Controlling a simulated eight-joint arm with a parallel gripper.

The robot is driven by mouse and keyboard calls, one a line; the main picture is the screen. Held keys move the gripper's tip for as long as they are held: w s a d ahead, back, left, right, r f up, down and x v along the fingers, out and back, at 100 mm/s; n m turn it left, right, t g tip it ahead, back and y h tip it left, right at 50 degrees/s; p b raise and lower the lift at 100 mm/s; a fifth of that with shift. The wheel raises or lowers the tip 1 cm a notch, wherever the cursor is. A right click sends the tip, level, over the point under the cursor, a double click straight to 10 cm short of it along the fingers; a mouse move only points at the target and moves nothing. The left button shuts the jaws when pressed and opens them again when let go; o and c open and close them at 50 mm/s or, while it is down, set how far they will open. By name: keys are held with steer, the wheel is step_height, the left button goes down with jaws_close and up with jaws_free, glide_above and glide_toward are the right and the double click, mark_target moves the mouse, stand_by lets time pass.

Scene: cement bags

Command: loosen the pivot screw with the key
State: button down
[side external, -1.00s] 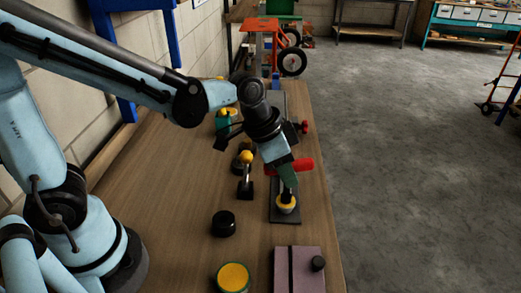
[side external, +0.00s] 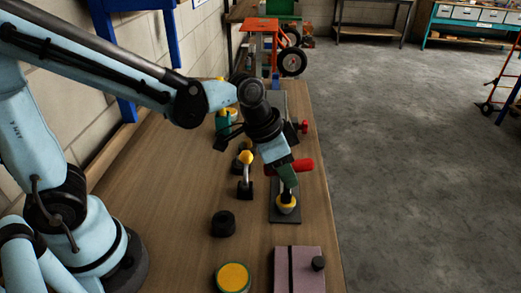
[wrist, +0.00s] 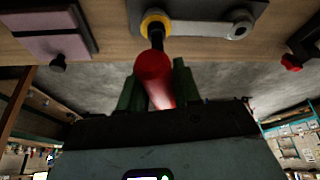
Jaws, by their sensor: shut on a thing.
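The key's red handle (side external: 303,165) lies crosswise at my gripper (side external: 289,177), and my gripper is shut on it. In the wrist view, the red handle (wrist: 153,68) sits between the two green fingers of my gripper (wrist: 158,66). The key's dark shaft runs from the handle to the yellow-ringed pivot screw (wrist: 156,20). The pivot screw (side external: 287,204) is at the near end of the grey plate (side external: 287,217). The key's tip is hidden, so I cannot tell how deep it sits in the screw.
A yellow-topped post (side external: 245,158) stands left of the plate. A black knob (side external: 223,224), a yellow disc (side external: 233,277) and a mauve block (side external: 305,272) are on the near bench. A red knob (side external: 304,126) is at the plate's far right. Bare bench lies to the left.

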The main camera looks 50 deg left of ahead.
steer(key=shift+f, duration=0.8)
steer(key=shift+n+y, duration=0.5)
steer(key=shift+n, duration=0.7)
steer(key=shift+d+n, duration=0.15)
steer(key=shift+n, duration=0.45)
steer(key=shift+n+t+y, duration=0.3)
steer(key=shift+n+y, duration=0.1)
steer(key=shift+n, duration=0.2)
steer(key=shift+n+y, duration=0.4)
steer(key=shift+n, duration=0.6)
